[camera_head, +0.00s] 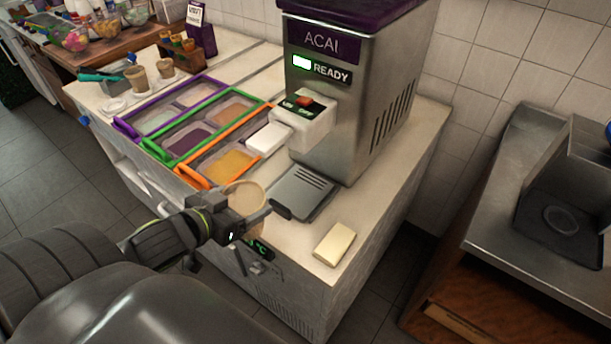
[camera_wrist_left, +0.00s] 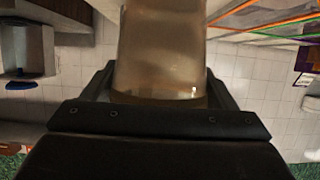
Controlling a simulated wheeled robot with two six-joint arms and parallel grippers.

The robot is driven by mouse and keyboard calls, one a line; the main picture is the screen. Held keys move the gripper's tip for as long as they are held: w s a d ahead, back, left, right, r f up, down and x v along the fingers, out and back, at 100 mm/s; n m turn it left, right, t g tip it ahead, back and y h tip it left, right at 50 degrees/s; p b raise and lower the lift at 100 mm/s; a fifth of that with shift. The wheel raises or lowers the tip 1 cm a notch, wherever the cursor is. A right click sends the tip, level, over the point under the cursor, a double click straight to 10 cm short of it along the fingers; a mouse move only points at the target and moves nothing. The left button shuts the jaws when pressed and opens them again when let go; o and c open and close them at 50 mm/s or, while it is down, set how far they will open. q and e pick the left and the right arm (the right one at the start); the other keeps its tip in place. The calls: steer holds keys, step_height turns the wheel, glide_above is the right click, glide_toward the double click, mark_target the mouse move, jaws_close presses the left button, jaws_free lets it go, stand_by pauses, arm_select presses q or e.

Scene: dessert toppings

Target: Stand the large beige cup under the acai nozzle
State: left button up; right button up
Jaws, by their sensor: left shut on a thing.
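The large beige cup (camera_head: 246,197) is held in my left gripper (camera_head: 250,217), near the front edge of the counter, left of the drip tray. In the left wrist view the cup (camera_wrist_left: 163,50) fills the space between the two fingers (camera_wrist_left: 160,92). The gripper is shut on it. The acai machine (camera_head: 360,90) stands on the counter with a lit READY sign. Its white dispensing head (camera_head: 302,122) juts out above the grey drip tray (camera_head: 303,195). The nozzle under the head is hidden. My right gripper is not in view.
Topping bins with purple (camera_head: 128,128), green (camera_head: 157,150) and orange (camera_head: 187,176) frames sit left of the machine. A cream block (camera_head: 334,244) lies right of the drip tray. Smaller cups (camera_head: 139,78) stand at the back left. A steel counter (camera_head: 530,200) is at right.

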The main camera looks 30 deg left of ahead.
mark_target(256, 187)
arm_select(q)
steer(key=shift+w, duration=0.3)
steer(key=w, duration=0.4)
steer(key=shift+d+r, duration=0.1)
steer(key=r+p+x, duration=0.1)
steer(key=x, duration=1.2)
steer(key=shift+w+r+p, duration=0.15)
steer(key=shift+w+p, duration=0.25)
steer(key=shift+w, duration=0.15)
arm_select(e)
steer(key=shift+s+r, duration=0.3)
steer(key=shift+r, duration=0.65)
arm_select(q)
steer(key=shift+d, duration=0.1)
steer(key=o, duration=1.2)
steer(key=shift+c, duration=0.2)
steer(key=v, duration=1.2)
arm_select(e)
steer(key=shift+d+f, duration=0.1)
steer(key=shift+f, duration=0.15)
